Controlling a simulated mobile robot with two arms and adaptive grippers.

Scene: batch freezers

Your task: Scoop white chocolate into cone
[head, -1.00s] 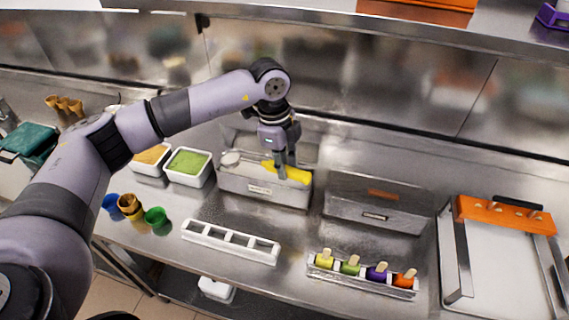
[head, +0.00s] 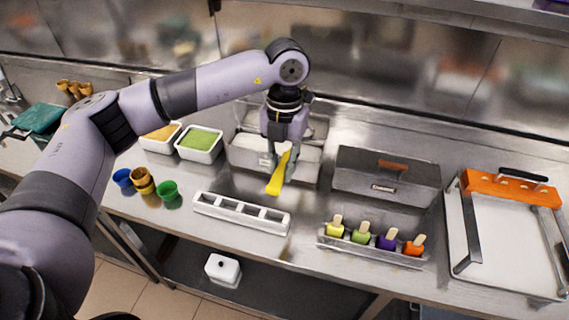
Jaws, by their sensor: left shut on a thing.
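My left gripper (head: 283,147) is shut on a yellow scoop-like tool (head: 279,174). The tool hangs tilted, its wide end down, in front of the steel bin. The steel bin (head: 252,158) is behind the gripper and holds pale white contents (head: 248,140); the gripper and tool hide part of it. Brown cone-like pieces (head: 76,89) stand at the far left back of the counter. My right gripper is not in view.
A white slotted holder (head: 240,213) lies in front of the bin. Blue, gold and green cups (head: 167,190) stand left of it. White tubs of green (head: 199,143) and orange contents are behind.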

